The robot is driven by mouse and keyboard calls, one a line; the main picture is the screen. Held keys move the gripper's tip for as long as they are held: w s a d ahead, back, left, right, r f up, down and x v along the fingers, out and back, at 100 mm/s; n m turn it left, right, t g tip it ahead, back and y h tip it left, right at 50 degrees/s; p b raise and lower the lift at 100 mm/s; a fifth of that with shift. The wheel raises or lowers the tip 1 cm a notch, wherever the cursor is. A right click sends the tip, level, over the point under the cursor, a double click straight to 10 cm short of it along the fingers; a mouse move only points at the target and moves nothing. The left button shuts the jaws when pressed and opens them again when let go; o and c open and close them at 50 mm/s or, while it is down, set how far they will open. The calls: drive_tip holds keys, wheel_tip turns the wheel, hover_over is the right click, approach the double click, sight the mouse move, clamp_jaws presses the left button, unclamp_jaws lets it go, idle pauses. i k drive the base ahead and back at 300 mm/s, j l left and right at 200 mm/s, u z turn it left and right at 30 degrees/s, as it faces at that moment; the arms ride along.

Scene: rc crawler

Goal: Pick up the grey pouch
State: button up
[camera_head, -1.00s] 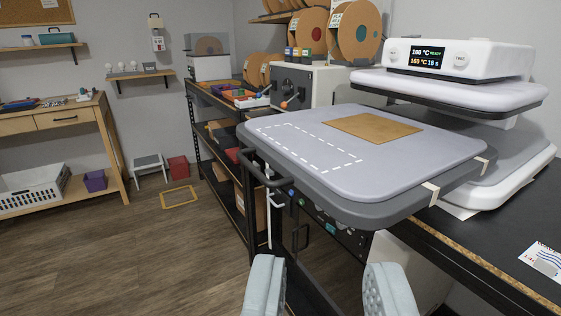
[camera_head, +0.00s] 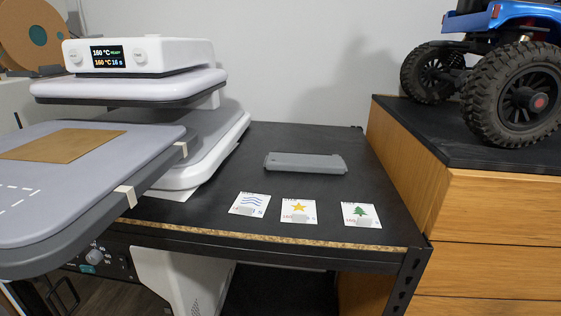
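A flat, oblong grey item (camera_head: 305,163) lies on the black worktop, toward the back right. It is the only thing on the worktop that could be the grey pouch, though it looks stiff, like a case. It lies lengthwise across the view, and nothing covers it. My gripper is not in view now, so its distance from the grey item and its opening cannot be seen.
Three cards, with waves (camera_head: 249,204), a star (camera_head: 298,211) and a tree (camera_head: 361,215), lie nearer the worktop's front edge. A heat press (camera_head: 140,55) stands left. A wooden cabinet (camera_head: 490,210) with a blue crawler (camera_head: 500,75) borders the right.

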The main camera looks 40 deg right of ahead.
sight(276, 160)
drive_tip(key=l+z, duration=0.1)
drive_tip(key=z, duration=1)
